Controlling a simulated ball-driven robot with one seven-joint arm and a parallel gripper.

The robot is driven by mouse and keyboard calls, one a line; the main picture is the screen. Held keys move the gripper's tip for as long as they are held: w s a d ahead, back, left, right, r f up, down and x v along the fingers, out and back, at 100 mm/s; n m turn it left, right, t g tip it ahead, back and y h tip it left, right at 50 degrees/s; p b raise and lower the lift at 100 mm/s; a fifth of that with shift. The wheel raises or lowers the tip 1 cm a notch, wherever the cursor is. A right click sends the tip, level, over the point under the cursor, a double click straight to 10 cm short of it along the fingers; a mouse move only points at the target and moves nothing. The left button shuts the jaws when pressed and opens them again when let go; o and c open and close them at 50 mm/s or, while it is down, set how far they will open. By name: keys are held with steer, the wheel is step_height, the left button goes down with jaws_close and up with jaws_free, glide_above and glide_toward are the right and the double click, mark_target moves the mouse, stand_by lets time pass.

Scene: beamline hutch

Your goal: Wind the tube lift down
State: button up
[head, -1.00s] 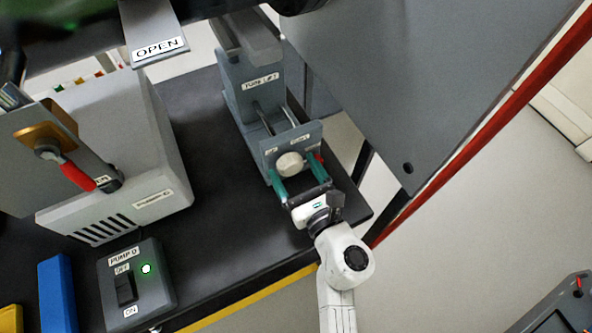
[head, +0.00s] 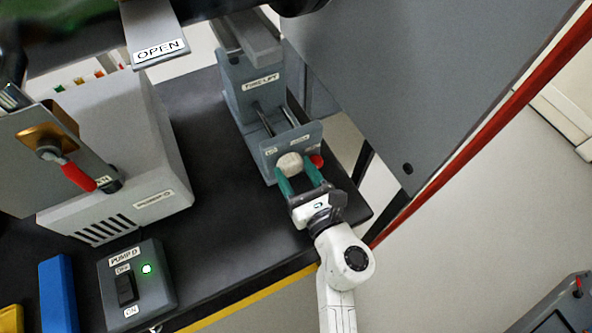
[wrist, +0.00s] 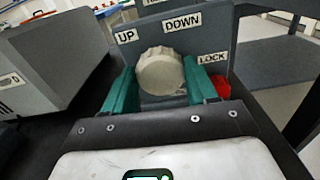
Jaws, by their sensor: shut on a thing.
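The tube lift (head: 250,105) is a grey unit on the black bench, with a label on its upright. Its front plate (wrist: 215,35) carries UP, DOWN and LOCK labels in the wrist view. A round cream knob (head: 290,163) sits on that plate; it also shows in the wrist view (wrist: 161,73). My gripper (head: 298,172) is shut on the knob, with one green finger on each side of it. A red part (wrist: 221,88) shows below the LOCK label, just right of the right finger and partly hidden by it.
A pump switch box (head: 137,285) with a lit green lamp stands at the front left. A grey vented housing (head: 140,205) and a red-handled lever (head: 78,176) stand left of the lift. A large grey panel (head: 400,80) is close on the right. Bare bench lies between.

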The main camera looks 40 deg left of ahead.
steer(key=m+p, duration=0.1)
steer(key=m, duration=0.2)
steer(key=shift+w+r+m, duration=0.1)
steer(key=shift+m, duration=0.3)
steer(key=m+p, duration=0.2)
steer(key=m, duration=0.2)
steer(key=shift+w+d+m, duration=0.1)
steer(key=shift+m, duration=0.2)
steer(key=m, duration=0.2)
steer(key=m+p, duration=0.1)
steer(key=m, duration=0.1)
steer(key=m+p, duration=0.1)
steer(key=m, duration=0.1)
steer(key=shift+f, duration=0.25)
steer(key=shift+m+p, duration=0.3)
steer(key=o, duration=1)
steer(key=shift+o, duration=0.2)
steer(key=shift+d, duration=0.1)
steer(key=p+v, duration=0.1)
steer(key=v, duration=0.9)
steer(key=shift+d+f, duration=0.1)
steer(key=shift+d, duration=0.2)
